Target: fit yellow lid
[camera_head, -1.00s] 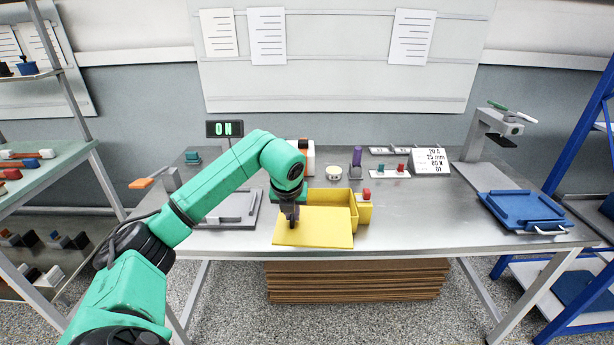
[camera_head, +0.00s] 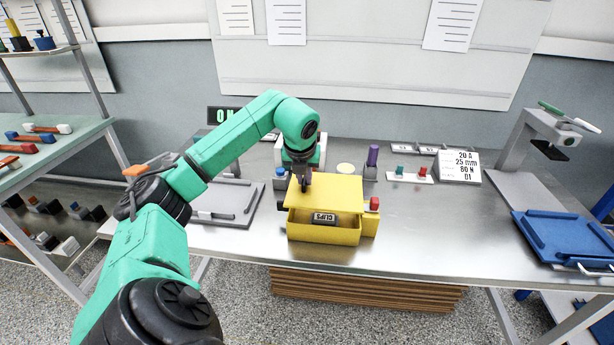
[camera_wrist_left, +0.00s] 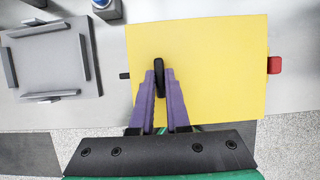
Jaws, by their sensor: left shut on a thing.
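The yellow lid (camera_head: 336,190) is a flat plate with a black handle (camera_wrist_left: 159,72). My left gripper (camera_head: 304,184) is shut on that handle, its purple fingers (camera_wrist_left: 160,98) on either side in the left wrist view. The lid covers the back part of the yellow box (camera_head: 322,233) in the head view. The box's front part is open, and a dark block marked CLIPS (camera_head: 323,218) shows inside. I cannot tell whether the lid touches the box rim. The lid hides the box in the left wrist view. My right gripper is not in view.
A red-topped part (camera_head: 375,203) sits at the box's right side. A grey tray (camera_head: 224,203) lies to the left. A purple-topped piece (camera_head: 373,156) stands behind. A blue tray (camera_head: 566,236) is at the far right, with bare table between.

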